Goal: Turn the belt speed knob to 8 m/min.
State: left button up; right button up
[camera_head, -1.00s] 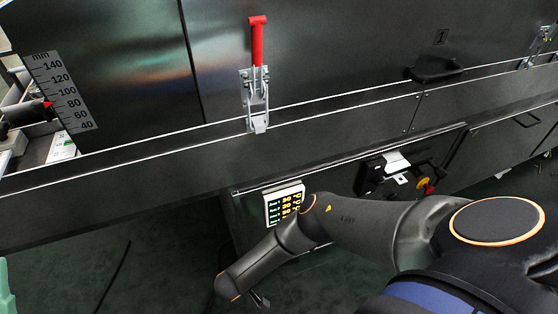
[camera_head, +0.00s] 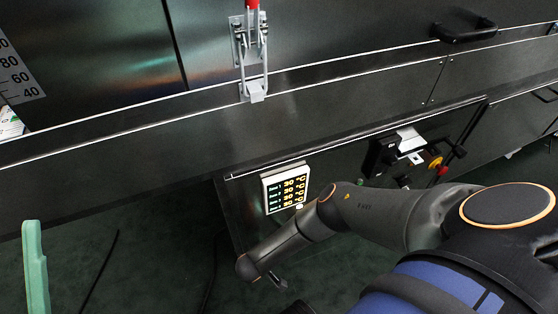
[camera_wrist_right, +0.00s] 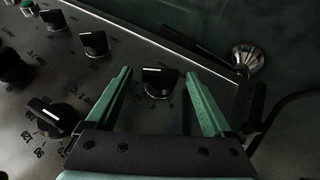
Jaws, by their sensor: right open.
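Several black knobs with pale pointer lines sit on a dark panel with printed scales in the right wrist view. One knob (camera_wrist_right: 160,82) lies in the gap between the green fingers of my right gripper (camera_wrist_right: 160,90), which is open, with no clear contact. Another knob (camera_wrist_right: 52,117), with numbers around it, is left of the left finger, and one more (camera_wrist_right: 95,43) is farther up. The labels are too small or dark to tell which is the belt speed knob. A green finger of my left gripper (camera_head: 36,270) shows at the left edge of the head view; its opening does not show.
A display (camera_head: 285,189) with temperature lines is on the dryer's lower front. A clamp with a red handle (camera_head: 252,50) and a black handle (camera_head: 465,27) are above.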

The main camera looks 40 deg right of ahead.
jog(key=shift+c, duration=0.3)
jog(key=c, duration=1.3)
jog(key=shift+a+h, duration=0.1)
jog(key=shift+h, duration=0.6)
jog(key=o, duration=1.4)
jog(key=shift+c, duration=0.2)
